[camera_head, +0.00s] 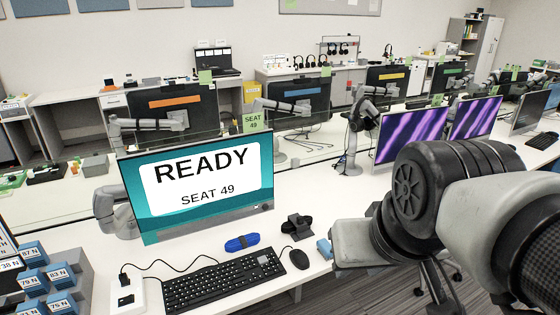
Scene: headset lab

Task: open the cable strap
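A blue bundle (242,243) lies on the white desk between the monitor and the keyboard. It looks like a coiled cable with a darker band around its middle; I cannot tell whether that band is the cable strap or whether it is closed. A black folded item (295,226) lies to its right. My arm comes in from the right, and my gripper (346,248) is over the desk's right part, apart from the blue bundle. Its fingers are not clearly visible. A small blue piece (324,248) shows at its left end; I cannot tell if they touch.
A monitor (200,185) reading "READY SEAT 49" stands behind the bundle. A keyboard (224,280) and a mouse (299,259) lie in front. A black cable runs to a white power strip (126,292). Blue numbered blocks (33,282) stand at left. Purple-screened monitors (411,133) are beyond my arm.

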